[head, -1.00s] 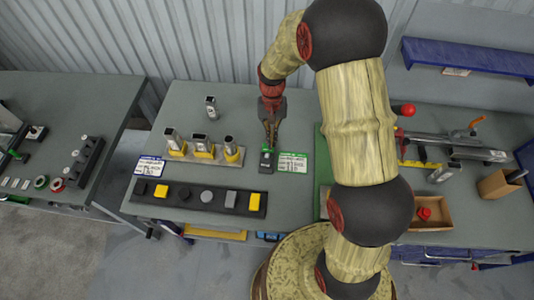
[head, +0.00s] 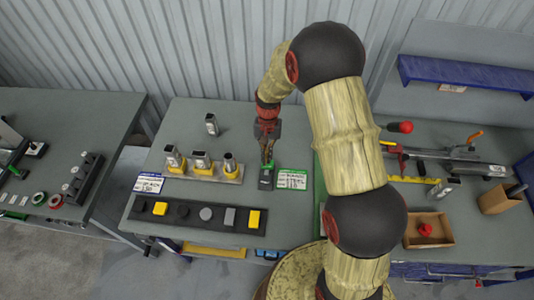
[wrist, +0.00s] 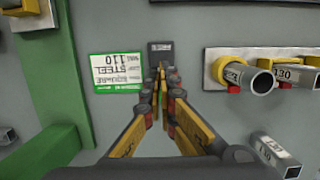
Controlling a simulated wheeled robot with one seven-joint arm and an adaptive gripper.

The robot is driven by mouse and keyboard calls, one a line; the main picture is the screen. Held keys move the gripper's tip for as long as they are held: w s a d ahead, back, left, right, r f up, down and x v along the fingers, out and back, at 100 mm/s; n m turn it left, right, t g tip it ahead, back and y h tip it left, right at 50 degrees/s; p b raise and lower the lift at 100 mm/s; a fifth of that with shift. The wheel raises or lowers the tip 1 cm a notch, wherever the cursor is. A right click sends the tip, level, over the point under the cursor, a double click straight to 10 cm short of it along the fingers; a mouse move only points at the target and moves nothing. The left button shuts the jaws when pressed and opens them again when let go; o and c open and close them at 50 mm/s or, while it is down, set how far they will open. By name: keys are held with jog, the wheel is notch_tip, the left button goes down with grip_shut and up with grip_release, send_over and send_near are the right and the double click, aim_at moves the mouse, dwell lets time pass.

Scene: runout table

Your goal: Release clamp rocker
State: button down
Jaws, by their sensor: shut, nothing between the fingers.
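The clamp rocker unit is a small dark box (head: 265,182) with a green part at its far end. It lies on the grey table beside a green-edged label card. My gripper (head: 267,165) points down at the far end of this box, and its closed fingertips hide part of the green. In the wrist view my gripper (wrist: 162,74) has its fingers together with nothing between them. The fingertips are at the near edge of the dark box (wrist: 160,47) there. I cannot tell whether they touch it.
The label card (head: 292,179) lies right of the box. On the left is a holder (head: 206,173) with several metal tubes in yellow collars, with a button strip (head: 197,216) in front. A loose tube (head: 212,125) stands behind. A clamp bench and cardboard box (head: 428,230) are right.

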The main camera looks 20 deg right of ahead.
aim_at(266, 181)
jog(key=f, duration=0.3)
jog(key=s+f, duration=0.1)
jog(key=f, duration=0.5)
jog(key=shift+s+a+f+p, duration=0.15)
jog(key=shift+s+a+p, duration=0.15)
jog(key=shift+s+a, duration=0.05)
jog(key=shift+s+a+f+t+h+b, duration=0.2)
jog(key=shift+s+f+t+h+b, duration=0.3)
jog(key=shift+t+b, duration=0.5)
jog(key=shift+s+a+f+b, duration=0.1)
jog(key=shift+f+b, duration=0.05)
jog(key=shift+b, duration=0.2)
jog(key=shift+s+a+f+b, duration=0.1)
jog(key=shift+s+f+b, duration=0.15)
jog(key=shift+b, duration=0.2)
notch_tip(266, 181, up, 14)
jog(key=s+a+p, duration=0.1)
jog(key=s+p, duration=0.1)
jog(key=shift+s+f, duration=0.15)
jog(key=shift+s, duration=0.15)
